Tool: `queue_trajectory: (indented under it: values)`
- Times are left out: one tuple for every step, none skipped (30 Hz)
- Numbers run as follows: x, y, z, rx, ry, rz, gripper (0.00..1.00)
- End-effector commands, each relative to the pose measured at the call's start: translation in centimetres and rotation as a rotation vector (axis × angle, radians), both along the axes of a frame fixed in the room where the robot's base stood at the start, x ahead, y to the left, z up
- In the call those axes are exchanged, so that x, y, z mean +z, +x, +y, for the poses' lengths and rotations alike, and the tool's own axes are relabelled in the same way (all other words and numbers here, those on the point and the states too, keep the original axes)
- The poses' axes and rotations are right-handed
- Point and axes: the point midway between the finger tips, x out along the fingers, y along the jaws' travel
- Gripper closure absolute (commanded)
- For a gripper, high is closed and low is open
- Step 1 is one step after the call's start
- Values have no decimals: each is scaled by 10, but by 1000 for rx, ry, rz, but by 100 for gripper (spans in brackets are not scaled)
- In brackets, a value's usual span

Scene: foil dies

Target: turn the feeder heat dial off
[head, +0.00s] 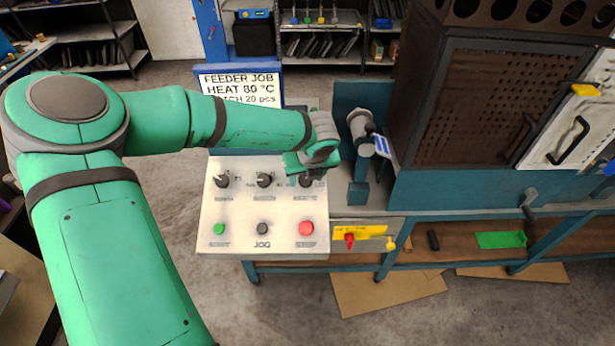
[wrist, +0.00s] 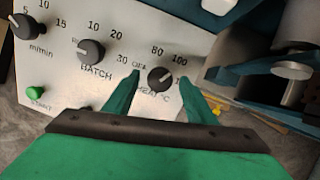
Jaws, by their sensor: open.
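The heat dial (wrist: 160,79) is a round black knob on the pale control panel, with OFF at its left and 80 and 100 above it. Its pointer looks turned towards the upper right, but I cannot read the exact setting. In the head view the heat dial (head: 307,182) is at the panel's top right, partly covered by my gripper. My gripper (wrist: 160,88) is open, with one green finger on each side of the dial. I cannot tell whether the fingers touch it. In the head view my gripper (head: 303,162) is over the panel's upper right.
The batch dial (head: 264,180) and the m/min dial (head: 222,181) stand left of the heat dial. Green (head: 219,228), black jog (head: 262,228) and red (head: 306,228) buttons line the lower panel. A feeder job sign (head: 240,88) reads heat 80 °C. A grey fixture (head: 361,128) stands close right.

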Motion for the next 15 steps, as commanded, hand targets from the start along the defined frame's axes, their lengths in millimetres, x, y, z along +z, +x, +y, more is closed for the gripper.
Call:
queue_trajectory:
  values:
    - [-2,1,0,0,0,0,49]
    - [-3,1,0,0,0,0,49]
    - [-4,1,0,0,0,0,49]
    - [-4,2,0,0,0,0,49]
    - [-4,2,1,1,0,0,49]
    - [-4,2,1,1,0,0,49]
    - [-4,2,1,1,0,0,49]
    - [-4,1,1,1,0,0,49]
    - [-4,1,1,1,0,0,49]
    - [-4,1,1,1,0,0,49]
    - [-4,1,1,1,0,0,54]
    - [-4,1,1,1,0,0,64]
    - [-4,1,1,1,0,0,71]
    - [-4,1,2,2,-1,0,78]
    - [-4,1,2,2,-1,0,87]
